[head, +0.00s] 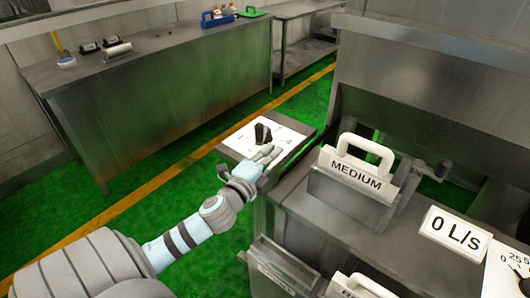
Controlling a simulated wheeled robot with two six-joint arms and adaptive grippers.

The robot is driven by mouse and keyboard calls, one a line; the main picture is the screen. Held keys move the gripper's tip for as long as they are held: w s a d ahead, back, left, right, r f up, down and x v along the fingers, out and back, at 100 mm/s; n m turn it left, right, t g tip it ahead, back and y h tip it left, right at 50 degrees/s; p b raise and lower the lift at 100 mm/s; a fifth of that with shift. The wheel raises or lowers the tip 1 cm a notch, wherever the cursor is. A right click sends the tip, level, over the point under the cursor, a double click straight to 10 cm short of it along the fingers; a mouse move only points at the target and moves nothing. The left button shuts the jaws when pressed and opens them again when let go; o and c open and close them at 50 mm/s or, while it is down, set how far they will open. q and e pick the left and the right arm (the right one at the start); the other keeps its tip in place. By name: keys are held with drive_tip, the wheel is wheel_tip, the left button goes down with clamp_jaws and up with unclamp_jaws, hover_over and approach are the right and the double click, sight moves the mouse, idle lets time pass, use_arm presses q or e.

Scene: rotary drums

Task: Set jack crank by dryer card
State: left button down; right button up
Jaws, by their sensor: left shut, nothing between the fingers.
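A black crank (262,133) stands on a white dial plate (288,142) on a small metal stand in the middle of the head view. The dial's marks are too small to read. A white card with a handle, lettered MEDIUM (357,177), stands upright in a metal holder to the right of the dial. My left gripper (267,154) is shut and empty over the near edge of the dial plate, just in front of the crank. I cannot tell whether its fingertips touch the crank. My right gripper is not in view.
A sign reading 0 L/s (455,236) and another dial (508,270) are at the lower right. Another handled card (358,287) shows at the bottom edge. A metal bench (165,95) with small items stands at the back left. Green floor with a yellow line lies between.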

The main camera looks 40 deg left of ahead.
sight(262, 131)
use_arm(q)
drive_tip(key=w+a, duration=0.3)
drive_tip(key=w, duration=0.1)
drive_tip(key=shift+w+a+f+b, duration=0.1)
drive_tip(key=shift+w+a+b, duration=0.2)
drive_tip(key=shift+a, duration=0.1)
drive_tip(key=shift+s+a, duration=0.25)
drive_tip(key=shift+a, duration=0.05)
drive_tip(key=shift+w+d, duration=0.1)
